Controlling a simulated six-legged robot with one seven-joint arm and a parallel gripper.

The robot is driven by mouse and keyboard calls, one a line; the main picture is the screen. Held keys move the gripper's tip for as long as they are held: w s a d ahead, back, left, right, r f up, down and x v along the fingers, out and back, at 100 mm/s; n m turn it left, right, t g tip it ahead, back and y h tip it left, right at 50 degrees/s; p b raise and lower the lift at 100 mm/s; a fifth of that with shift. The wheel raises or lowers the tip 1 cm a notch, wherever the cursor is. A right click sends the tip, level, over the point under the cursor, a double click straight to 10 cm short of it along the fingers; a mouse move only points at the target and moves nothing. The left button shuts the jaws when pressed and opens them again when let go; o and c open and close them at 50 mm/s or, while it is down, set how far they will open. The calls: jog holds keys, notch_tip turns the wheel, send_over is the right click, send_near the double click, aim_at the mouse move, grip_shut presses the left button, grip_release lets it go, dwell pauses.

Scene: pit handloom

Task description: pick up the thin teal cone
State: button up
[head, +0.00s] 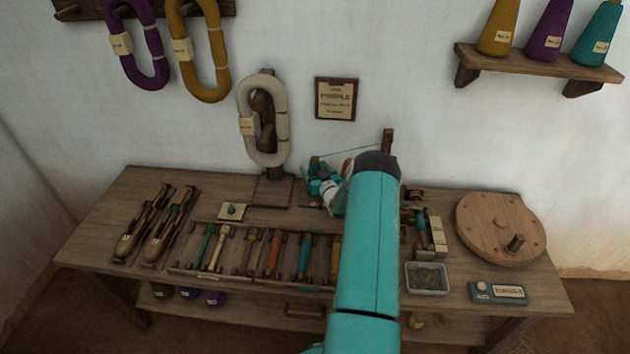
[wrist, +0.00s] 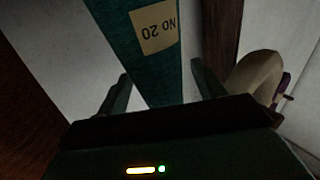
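In the wrist view a teal cone (wrist: 150,50) with a pale "No 20" label, upside down in the picture, lies between the two fingers of my gripper (wrist: 160,72). A pale gap shows between the cone and the right finger; the left finger is close to its edge, and I cannot tell if it touches. My gripper looks open. In the head view my gripper (head: 325,188) is over the back of the bench, small and partly hidden by my arm. The cone cannot be made out clearly there. Another teal cone (head: 597,40) stands on the wall shelf.
The shelf (head: 540,62) also holds a mustard cone (head: 499,25) and a purple cone (head: 549,30). A cream hank (head: 248,125) hangs behind my gripper and shows beside it in the wrist view. Tools, a tray (head: 428,291) and a round wooden disc (head: 480,235) crowd the bench.

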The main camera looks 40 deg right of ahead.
jog(key=c, duration=1.3)
jog(key=shift+o, duration=0.2)
jog(key=shift+r, duration=0.1)
